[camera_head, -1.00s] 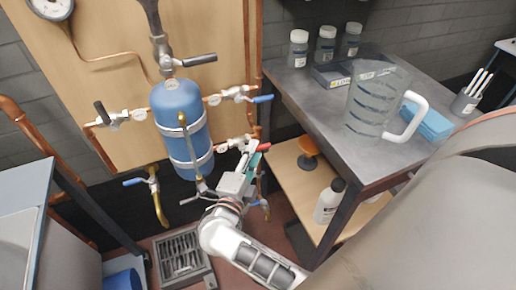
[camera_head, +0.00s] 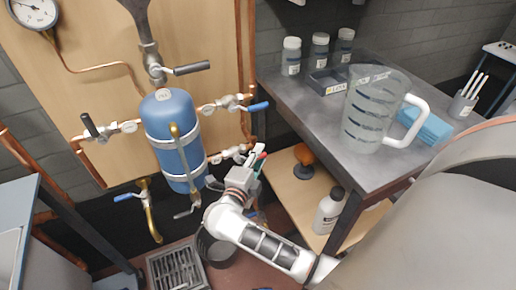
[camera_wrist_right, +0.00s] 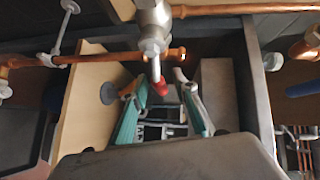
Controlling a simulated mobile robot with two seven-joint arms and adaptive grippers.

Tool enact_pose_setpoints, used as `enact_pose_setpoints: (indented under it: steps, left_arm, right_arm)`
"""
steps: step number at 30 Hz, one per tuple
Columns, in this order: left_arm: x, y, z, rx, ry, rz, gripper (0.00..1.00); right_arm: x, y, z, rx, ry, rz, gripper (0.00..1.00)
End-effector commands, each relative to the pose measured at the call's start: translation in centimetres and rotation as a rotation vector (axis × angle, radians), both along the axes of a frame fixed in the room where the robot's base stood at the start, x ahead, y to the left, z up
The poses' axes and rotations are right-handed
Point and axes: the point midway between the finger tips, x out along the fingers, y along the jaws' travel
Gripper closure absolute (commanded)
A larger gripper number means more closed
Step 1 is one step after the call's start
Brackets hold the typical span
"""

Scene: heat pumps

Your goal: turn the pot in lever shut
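A short copper-pipe valve (camera_head: 230,154) sits at the lower right of the blue tank (camera_head: 178,135), with a red-ended lever (camera_head: 263,155) beside my right gripper (camera_head: 254,163). In the right wrist view the metal valve stem (camera_wrist_right: 154,45) comes down from above, and its red lever end (camera_wrist_right: 162,87) lies between the teal-padded fingers of the gripper (camera_wrist_right: 160,92). The fingers stand apart, with gaps showing beside the red end. I see no label naming the pot in lever. My left gripper is not in view.
Other valves stand close by: a black lever (camera_head: 88,125) left, a dark lever (camera_head: 192,68) above, a blue lever (camera_head: 257,106) right. A grey bench (camera_head: 300,100) with a clear jug (camera_head: 362,115) stands right. A dark bucket (camera_head: 217,250) and floor grate (camera_head: 175,270) lie below.

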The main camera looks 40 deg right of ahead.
Motion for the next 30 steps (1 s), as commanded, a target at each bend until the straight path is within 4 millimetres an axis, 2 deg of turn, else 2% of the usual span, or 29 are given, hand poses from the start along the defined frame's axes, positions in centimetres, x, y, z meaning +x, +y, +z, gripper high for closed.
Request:
enact_pose_setpoints:
  steps: [4,7,8,20,30]
  left_arm:
    - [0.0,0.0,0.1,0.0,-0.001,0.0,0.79]
    - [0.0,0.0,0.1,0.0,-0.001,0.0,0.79]
    - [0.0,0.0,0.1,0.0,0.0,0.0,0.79]
    - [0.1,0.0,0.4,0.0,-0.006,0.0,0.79]
    - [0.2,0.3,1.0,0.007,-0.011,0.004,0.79]
  right_arm:
    - [0.0,0.0,0.0,0.0,0.0,0.0,0.72]
    - [0.0,0.0,0.0,0.0,0.0,0.0,0.98]
    - [0.0,0.0,0.0,0.0,0.0,0.0,1.0]
    - [0.0,0.1,0.0,0.037,-0.011,0.0,1.0]
    - [0.1,0.3,-1.0,0.249,-0.065,0.0,1.0]
